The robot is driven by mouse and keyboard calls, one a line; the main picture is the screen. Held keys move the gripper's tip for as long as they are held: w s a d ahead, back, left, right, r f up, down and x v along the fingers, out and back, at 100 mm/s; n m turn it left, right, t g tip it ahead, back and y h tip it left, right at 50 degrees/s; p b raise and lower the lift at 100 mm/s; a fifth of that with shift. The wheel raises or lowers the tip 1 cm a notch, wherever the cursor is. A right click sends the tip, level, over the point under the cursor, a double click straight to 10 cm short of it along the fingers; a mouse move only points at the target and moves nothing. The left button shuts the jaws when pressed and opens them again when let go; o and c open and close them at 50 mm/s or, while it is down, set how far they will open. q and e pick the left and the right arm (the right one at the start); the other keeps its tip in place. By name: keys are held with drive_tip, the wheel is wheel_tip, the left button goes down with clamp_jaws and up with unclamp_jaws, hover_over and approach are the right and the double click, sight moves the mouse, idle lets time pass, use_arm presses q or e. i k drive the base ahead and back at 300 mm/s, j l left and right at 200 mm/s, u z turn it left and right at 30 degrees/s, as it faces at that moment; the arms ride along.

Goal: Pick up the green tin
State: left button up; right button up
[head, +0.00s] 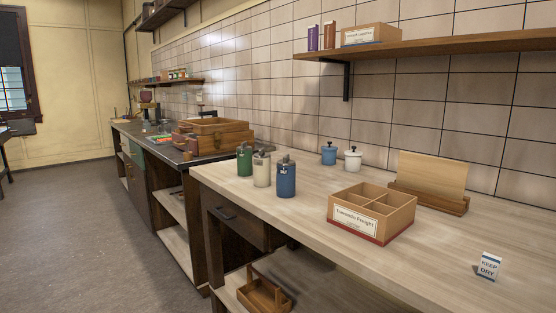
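The green tin (244,161) stands upright on the light wooden worktop, near its left end. It has a dark grey lid and a small pale label. A cream tin (262,171) stands close to its right and a little nearer to me. A blue tin (286,180) stands further right and nearer still. Neither of my grippers is in the head view, and nothing holds the green tin.
A divided box (343,218) sits right of the tins. Small blue (328,156) and white (353,160) jars stand behind. A "KEEP DRY" block (489,266) stands at front right. A shelf (430,48) overhangs the back. The worktop's front middle is clear.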

sight(244, 158)
drive_tip(key=i+j+z, duration=0.25)
drive_tip(key=i+j, duration=0.25)
drive_tip(key=j, duration=0.25)
drive_tip(key=i+j+z, duration=0.25)
drive_tip(key=i+j, duration=0.25)
drive_tip(key=j, duration=0.3)
